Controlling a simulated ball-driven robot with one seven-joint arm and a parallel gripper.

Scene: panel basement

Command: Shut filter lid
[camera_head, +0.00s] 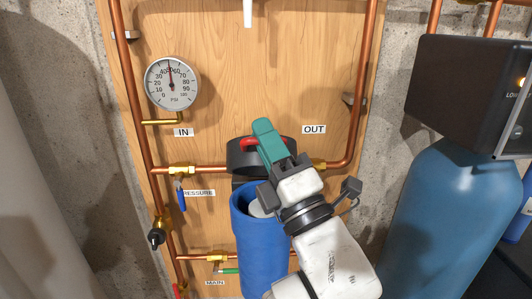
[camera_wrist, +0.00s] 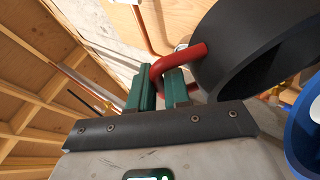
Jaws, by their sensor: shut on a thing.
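The black round filter lid (camera_head: 240,158) stands open above and behind the blue filter housing (camera_head: 248,240) in the head view. The housing's top is open and a white filter (camera_head: 256,208) shows inside, partly covered by my arm. The lid has a red handle (camera_head: 248,142). My gripper (camera_head: 263,128) has green fingers and is shut on this handle. In the wrist view the red handle (camera_wrist: 184,57) passes between the fingers (camera_wrist: 160,88), with the lid (camera_wrist: 225,45) at upper right. The blue housing (camera_wrist: 308,130) shows at the right edge there.
Copper pipes (camera_head: 365,80) run around the wooden panel (camera_head: 270,80). A pressure gauge (camera_head: 172,84) is at upper left. A blue-handled valve (camera_head: 181,197) is left of the housing. A blue tank (camera_head: 440,220) with a black control box (camera_head: 465,95) stands at the right.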

